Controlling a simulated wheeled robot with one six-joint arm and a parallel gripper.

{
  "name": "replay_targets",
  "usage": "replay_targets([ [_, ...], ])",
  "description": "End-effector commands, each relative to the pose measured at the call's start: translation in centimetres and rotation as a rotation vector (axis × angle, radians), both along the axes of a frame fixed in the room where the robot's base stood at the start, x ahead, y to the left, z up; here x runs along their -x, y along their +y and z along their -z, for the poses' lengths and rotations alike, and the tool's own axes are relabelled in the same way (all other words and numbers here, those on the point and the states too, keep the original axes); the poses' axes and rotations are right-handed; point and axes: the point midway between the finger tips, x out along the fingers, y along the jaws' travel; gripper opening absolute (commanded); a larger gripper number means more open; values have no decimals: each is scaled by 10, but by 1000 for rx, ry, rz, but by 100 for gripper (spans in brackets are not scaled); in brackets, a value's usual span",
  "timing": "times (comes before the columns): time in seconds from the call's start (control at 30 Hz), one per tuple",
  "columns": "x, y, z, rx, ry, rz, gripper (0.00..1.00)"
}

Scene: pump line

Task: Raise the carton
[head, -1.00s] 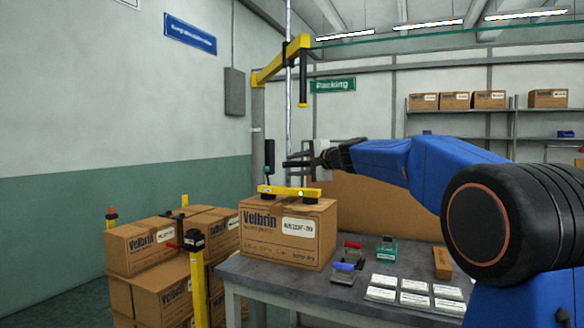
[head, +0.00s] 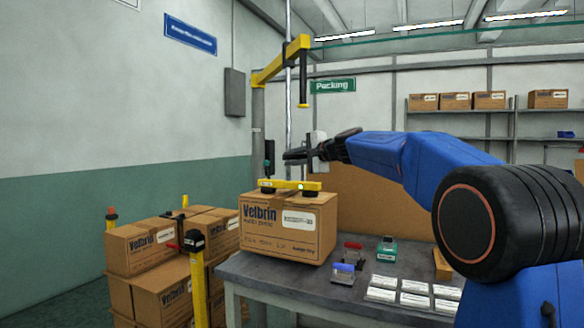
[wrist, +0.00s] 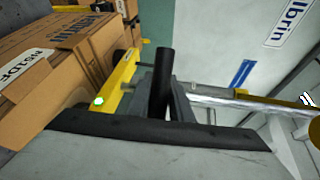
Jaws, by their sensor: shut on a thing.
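The carton (head: 288,228) is a brown Velbrin box at the left end of the grey table (head: 262,275). It looks level and slightly above the tabletop, though the gap beneath is hard to see. A yellow suction lifter (head: 290,186) with dark cups and a green light lies across its top. My gripper (head: 286,155) is above the lifter, shut on its upright black handle (head: 269,154). The wrist view shows the handle (wrist: 167,75) at the fingers, with the yellow bar (wrist: 119,84) and carton (wrist: 62,75) to the left. The exact finger contact is partly hidden.
Stacked cartons (head: 150,245) stand left of the table, behind a yellow post (head: 197,270). A yellow hoist arm (head: 285,60) hangs above.

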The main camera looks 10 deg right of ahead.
Motion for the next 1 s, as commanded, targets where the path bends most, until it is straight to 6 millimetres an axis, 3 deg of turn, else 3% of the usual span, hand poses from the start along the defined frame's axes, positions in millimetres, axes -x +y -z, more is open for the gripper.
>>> replay_targets([
  [0.03, 0, -1, -14, 0, -7, 2, 0],
  [0.2, 0, -1, -37, -1, -4, 3, 0],
  [0.57, 0, -1, -42, -1, -1, 3, 0],
  [0.6, 0, -1, -42, -1, -1, 3, 24],
  [0.67, 0, -1, -42, -1, 0, 3, 36],
  [1.0, 2, -2, -42, -1, -2, 2, 36],
])
